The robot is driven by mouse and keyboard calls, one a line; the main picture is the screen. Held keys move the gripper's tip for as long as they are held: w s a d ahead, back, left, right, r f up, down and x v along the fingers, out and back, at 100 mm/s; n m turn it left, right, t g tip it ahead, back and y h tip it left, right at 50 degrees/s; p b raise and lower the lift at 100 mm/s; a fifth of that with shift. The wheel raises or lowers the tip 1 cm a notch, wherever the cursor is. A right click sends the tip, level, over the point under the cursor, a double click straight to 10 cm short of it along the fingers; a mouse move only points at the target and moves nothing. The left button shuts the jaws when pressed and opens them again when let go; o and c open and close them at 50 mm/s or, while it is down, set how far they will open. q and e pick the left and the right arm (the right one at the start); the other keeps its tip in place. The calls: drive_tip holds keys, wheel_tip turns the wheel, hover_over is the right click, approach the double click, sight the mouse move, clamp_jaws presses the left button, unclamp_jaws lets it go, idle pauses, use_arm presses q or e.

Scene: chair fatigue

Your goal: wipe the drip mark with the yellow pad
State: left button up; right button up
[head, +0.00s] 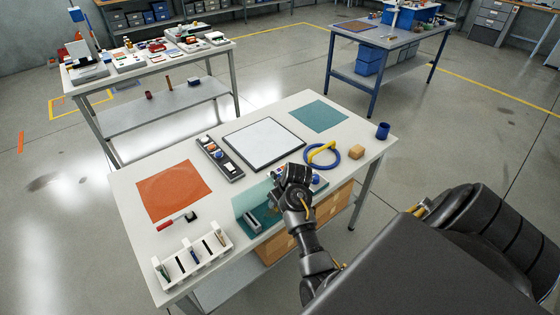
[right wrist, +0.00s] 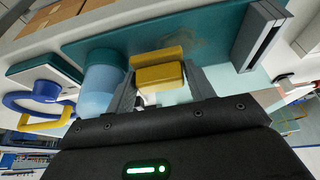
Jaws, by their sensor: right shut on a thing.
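The yellow pad (right wrist: 160,76) is between the two fingers of my right gripper (right wrist: 160,88), which is shut on it. A teal board (right wrist: 215,30) lies just beyond the pad in the right wrist view; I cannot tell whether the pad touches it. A faint brownish smear, likely the drip mark (right wrist: 187,45), shows on the board just beside the pad. In the head view my right gripper (head: 278,203) is over the teal board (head: 270,214) at the table's front, and its arm hides the pad and the mark. My left gripper is not in view.
A blue cylinder (right wrist: 103,84) stands close beside one finger, and a grey block (right wrist: 262,36) is on the other side. A pale green translucent panel (head: 247,198) stands by the board. A white rack (head: 192,257) and blue ring (head: 323,157) are farther off.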

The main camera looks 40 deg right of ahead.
drive_tip(key=shift+f+b, duration=0.65)
drive_tip(key=shift+f, duration=0.25)
drive_tip(key=shift+a, duration=0.1)
